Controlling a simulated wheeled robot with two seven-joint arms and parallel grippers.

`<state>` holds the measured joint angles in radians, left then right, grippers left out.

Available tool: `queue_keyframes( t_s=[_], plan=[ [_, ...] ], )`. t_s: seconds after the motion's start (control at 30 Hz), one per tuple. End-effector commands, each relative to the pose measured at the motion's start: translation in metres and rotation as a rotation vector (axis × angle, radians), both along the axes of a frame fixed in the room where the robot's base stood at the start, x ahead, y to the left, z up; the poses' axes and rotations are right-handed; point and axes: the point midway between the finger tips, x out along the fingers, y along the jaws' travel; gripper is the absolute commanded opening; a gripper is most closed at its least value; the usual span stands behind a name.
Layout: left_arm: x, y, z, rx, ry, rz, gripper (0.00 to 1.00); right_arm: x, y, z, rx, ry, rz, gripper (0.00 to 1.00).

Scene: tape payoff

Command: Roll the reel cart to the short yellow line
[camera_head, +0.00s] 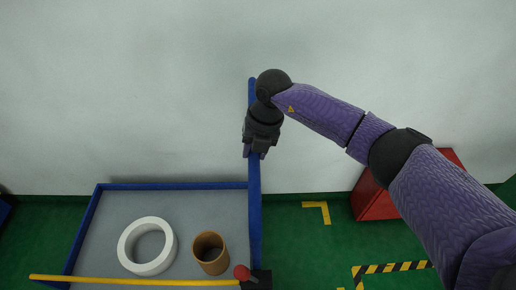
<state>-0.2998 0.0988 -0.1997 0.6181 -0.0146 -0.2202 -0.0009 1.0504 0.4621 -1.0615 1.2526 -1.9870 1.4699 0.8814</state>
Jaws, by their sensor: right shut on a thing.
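The reel cart (210,232) has a grey deck with a blue rim and a tall blue post (254,215) at its right side. A white ring-shaped reel (128,250) and a hollow brown core (213,268) are on the deck. My right gripper (255,152) points down and is shut on the blue post, above the deck. The post partly hides behind my gripper and wrist. A yellow L-shaped mark (325,211) is on the green floor right of the cart; I cannot tell if it is the short yellow line. My left gripper is not in view.
A yellow bar (130,281) crosses the cart's near side, ending by a red knob (242,272). A red box (376,200) stands at the wall, partly behind my arm. Yellow-black striped tape (390,267) marks the floor at right.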

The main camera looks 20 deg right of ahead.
Motion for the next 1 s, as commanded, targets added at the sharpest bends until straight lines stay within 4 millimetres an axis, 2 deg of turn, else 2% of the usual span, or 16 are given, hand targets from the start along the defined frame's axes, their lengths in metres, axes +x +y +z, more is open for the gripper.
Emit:
queue_keyframes(
  t_s=[0.1, 0.13, 0.3, 0.57, 0.83, 1.0],
  plan=[
    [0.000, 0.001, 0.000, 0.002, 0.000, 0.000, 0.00, 0.000, 0.000, 0.000, 0.002, -0.001, 0.000, 0.00],
    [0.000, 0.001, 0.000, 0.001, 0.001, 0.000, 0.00, 0.000, 0.000, 0.000, 0.002, -0.001, 0.000, 0.40],
    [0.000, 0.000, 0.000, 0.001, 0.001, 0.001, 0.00, 0.000, 0.000, 0.000, 0.001, -0.001, 0.000, 0.73],
    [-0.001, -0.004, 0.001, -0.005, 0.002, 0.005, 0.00, 0.000, -0.001, 0.005, 0.001, -0.002, 0.000, 0.73],
    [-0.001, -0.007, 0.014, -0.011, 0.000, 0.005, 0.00, -0.002, -0.013, 0.069, 0.001, -0.005, 0.000, 0.73],
    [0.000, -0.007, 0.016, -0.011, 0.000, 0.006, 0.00, -0.004, -0.018, 0.094, 0.001, -0.002, 0.000, 0.73]
  ],
)
